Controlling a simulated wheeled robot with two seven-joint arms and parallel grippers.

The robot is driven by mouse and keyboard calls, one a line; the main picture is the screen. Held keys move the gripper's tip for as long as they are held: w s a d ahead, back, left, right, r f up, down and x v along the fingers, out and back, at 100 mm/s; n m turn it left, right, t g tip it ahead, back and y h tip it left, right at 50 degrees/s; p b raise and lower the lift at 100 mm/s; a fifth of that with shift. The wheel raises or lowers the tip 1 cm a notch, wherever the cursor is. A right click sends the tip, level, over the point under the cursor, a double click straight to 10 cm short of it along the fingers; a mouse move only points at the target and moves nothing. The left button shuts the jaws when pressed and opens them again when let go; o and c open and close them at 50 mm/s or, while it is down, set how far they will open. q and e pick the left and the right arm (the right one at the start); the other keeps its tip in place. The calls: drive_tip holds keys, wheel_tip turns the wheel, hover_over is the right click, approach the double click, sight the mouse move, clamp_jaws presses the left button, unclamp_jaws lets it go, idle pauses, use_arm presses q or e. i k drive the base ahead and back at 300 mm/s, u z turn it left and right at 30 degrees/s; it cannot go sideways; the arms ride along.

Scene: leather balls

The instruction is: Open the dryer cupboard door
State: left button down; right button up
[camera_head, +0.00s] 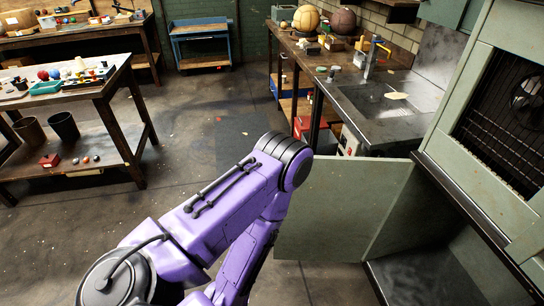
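The dryer cupboard (456,160) is a pale grey-green cabinet at the right edge. Its upper part has a dark opening with a wire grille and a fan (528,92). A flat grey-green door panel (345,200) stands swung out to the left from its lower part, and the dark lower compartment (450,265) is exposed. A purple arm of mine rises from the bottom left, bends at a black-ringed joint in front of the door's left edge, and runs back down. It hides part of the panel. Neither gripper shows, so contact with the door cannot be seen.
A workbench with a sink (390,105) stands behind the door, with leather balls (306,18) at its far end. A table with small coloured items (108,75) stands left, with dark buckets (64,126) on its lower shelf. A blue bench (202,45) is at the back. The middle floor is mostly clear.

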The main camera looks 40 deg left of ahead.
sight(335, 215)
drive_tip(key=k, duration=1.15)
drive_tip(key=u, duration=0.8)
drive_tip(key=i, duration=0.65)
drive_tip(key=u, duration=0.75)
drive_tip(key=i, duration=0.85)
drive_tip(key=z, duration=0.75)
drive_tip(key=i, duration=0.65)
drive_tip(key=z, duration=0.75)
